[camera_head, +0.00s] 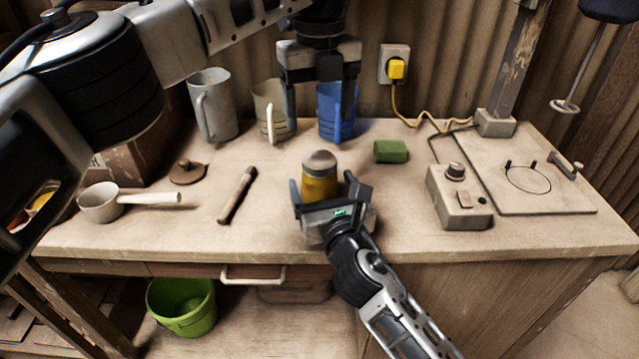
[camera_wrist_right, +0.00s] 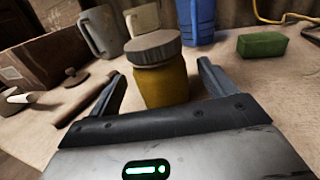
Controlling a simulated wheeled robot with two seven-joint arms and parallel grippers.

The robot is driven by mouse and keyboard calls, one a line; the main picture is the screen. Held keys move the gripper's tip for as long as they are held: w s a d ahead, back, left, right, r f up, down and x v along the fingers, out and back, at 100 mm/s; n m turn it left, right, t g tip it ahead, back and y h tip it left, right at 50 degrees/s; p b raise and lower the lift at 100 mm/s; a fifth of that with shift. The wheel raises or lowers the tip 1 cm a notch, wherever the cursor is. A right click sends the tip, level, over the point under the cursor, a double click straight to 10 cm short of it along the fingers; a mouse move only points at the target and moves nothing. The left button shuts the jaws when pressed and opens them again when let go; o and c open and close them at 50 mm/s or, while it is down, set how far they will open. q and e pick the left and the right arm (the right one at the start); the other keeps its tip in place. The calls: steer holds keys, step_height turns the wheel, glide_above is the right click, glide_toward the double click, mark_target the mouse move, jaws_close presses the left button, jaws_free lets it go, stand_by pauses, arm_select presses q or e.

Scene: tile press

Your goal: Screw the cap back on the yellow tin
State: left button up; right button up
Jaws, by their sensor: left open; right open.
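The yellow tin (camera_head: 319,183) stands upright on the workbench, and it also shows in the right wrist view (camera_wrist_right: 162,84). A grey-brown round cap (camera_head: 320,161) sits on top of the tin; in the wrist view the cap (camera_wrist_right: 153,47) looks level. I cannot tell whether it is screwed tight. My right gripper (camera_head: 324,192) is open, low over the bench, with its fingers on either side of the tin and visible gaps in the wrist view (camera_wrist_right: 160,85). My left gripper (camera_head: 319,105) is open and empty, pointing down above and behind the tin, near the blue jug.
A blue jug (camera_head: 337,112), a cream jug (camera_head: 270,108) and a grey jug (camera_head: 212,104) stand at the back. A green block (camera_head: 391,151) lies right of the tin. A control box (camera_head: 460,197) and a press plate (camera_head: 560,200) are farther right. A wooden stick (camera_head: 237,195) lies left.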

mark_target(320, 159)
steer(key=shift+w+a, duration=0.2)
steer(key=shift+w, duration=0.5)
steer(key=shift+c, duration=0.2)
jaws_close()
arm_select(q)
steer(key=m, duration=0.9)
steer(key=shift+f, duration=4)
